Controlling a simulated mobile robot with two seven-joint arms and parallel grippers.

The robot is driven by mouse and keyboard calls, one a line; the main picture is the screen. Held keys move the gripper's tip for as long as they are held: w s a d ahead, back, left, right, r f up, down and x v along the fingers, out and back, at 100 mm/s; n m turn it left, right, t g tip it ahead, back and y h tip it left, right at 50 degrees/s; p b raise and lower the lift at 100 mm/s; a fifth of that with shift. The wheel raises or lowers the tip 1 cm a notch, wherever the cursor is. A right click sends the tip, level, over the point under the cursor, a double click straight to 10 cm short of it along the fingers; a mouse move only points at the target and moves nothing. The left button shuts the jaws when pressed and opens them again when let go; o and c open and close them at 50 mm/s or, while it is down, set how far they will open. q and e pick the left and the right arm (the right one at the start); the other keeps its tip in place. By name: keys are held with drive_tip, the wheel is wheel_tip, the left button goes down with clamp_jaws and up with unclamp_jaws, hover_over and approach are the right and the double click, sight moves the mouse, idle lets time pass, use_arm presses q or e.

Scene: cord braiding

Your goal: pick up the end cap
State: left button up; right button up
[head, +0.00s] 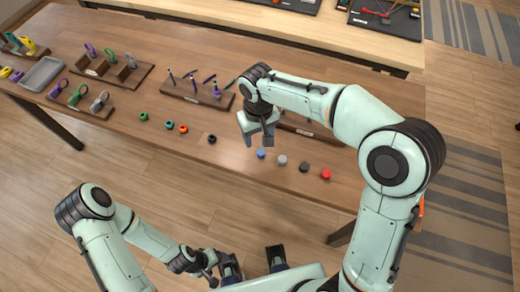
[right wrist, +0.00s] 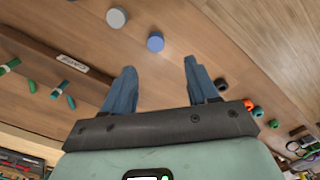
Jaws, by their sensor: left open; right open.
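Several small round end caps lie on the brown table. A blue cap (head: 261,154), a grey cap (head: 282,160), a dark cap (head: 304,167) and a red cap (head: 326,174) form a row near its front edge. My right gripper (head: 258,140) is open and empty, pointing down just behind the blue cap. In the right wrist view the blue cap (right wrist: 155,42) lies beyond the open fingertips (right wrist: 159,75), with the grey cap (right wrist: 117,17) to its left. My left gripper (head: 212,271) is open, low in front of the table and away from the caps.
More caps lie to the left: black (head: 212,139), orange-red (head: 183,128), teal (head: 169,125) and green (head: 144,116). Wooden racks (head: 197,93) with upright tools stand behind them. A grey tray (head: 42,74) sits at the far left. Another table (head: 280,25) stands behind.

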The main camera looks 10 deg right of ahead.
sight(261, 153)
wheel_tip(261, 153, down, 4)
drive_tip(key=shift+r, duration=0.1)
drive_tip(key=shift+s+d+f+b, duration=0.1)
drive_tip(key=shift+d+f+b, duration=0.1)
drive_tip(key=shift+f, duration=1.2)
drive_tip(key=shift+s+d+f+b, duration=0.1)
drive_tip(key=shift+d+f+b, duration=0.1)
drive_tip(key=shift+f, duration=1.15)
drive_tip(key=shift+c, duration=0.3)
clamp_jaws()
drive_tip(key=shift+w+r, duration=0.1)
drive_tip(key=shift+r, duration=0.05)
wheel_tip(261, 153, up, 20)
drive_tip(key=p, duration=0.2)
drive_tip(key=shift+p, duration=0.4)
